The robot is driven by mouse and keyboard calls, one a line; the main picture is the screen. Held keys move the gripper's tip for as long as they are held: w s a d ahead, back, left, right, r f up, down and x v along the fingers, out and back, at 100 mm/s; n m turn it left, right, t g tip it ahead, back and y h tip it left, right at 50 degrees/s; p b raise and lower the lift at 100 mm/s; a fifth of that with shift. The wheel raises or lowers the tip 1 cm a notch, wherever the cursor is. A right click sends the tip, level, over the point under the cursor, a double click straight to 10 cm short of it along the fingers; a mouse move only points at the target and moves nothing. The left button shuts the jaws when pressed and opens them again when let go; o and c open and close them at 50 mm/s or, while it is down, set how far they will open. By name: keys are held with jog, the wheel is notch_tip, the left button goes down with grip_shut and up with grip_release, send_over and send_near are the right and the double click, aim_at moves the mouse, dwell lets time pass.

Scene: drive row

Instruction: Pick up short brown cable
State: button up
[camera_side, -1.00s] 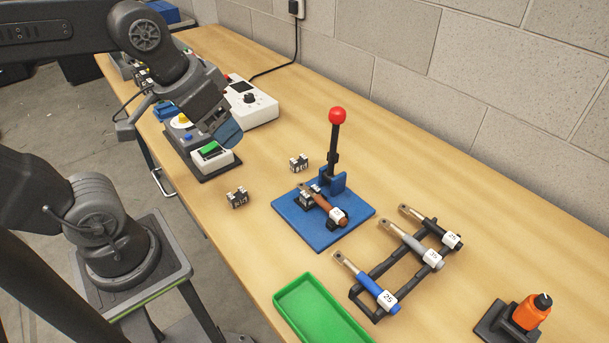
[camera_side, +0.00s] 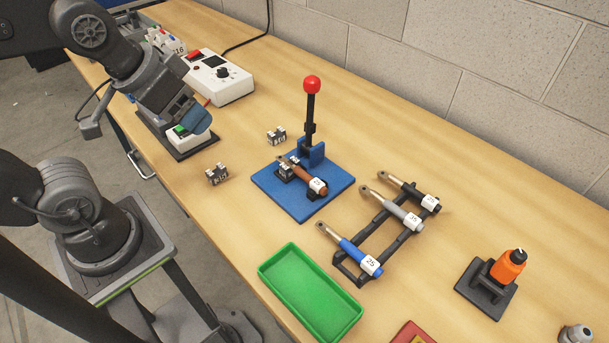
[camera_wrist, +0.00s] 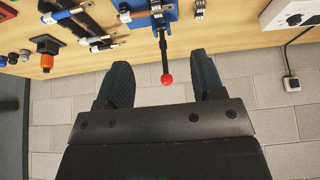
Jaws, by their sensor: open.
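The short brown cable (camera_side: 302,173) lies on the blue base plate (camera_side: 318,197) of the lever fixture, with a white number tag near its lower right end. Its far end meets small dark blocks on the plate. My gripper (camera_side: 199,119) is up and to the left of it, over the box with the green button, well apart from the cable. In the wrist view my gripper (camera_wrist: 163,80) shows two dark blue fingers spread apart with nothing held between them.
The red-knobbed lever (camera_side: 312,105) stands upright behind the cable. A rack (camera_side: 377,250) with blue, grey and black tagged cables is to the right. A green tray (camera_side: 267,271) is in front. Small dark blocks (camera_side: 217,174) and a white device (camera_side: 226,78) stand nearer my gripper.

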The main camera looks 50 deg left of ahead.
jog(key=shift+c, duration=0.3)
jog(key=shift+c, duration=0.8)
jog(key=m+g, duration=0.3)
jog(key=m, duration=1.5)
send_over(306, 175)
jog(key=s+a, duration=0.1)
notch_tip(306, 175, down, 16)
jog(key=shift+s+a, duration=0.1)
jog(key=shift+s, duration=0.05)
jog(key=shift+d+x, duration=0.2)
jog(key=shift+x, duration=0.7)
jog(key=shift+d+x, duration=0.2)
jog(key=shift+x, duration=0.7)
jog(key=shift+d+x, duration=0.2)
jog(key=shift+x, duration=0.65)
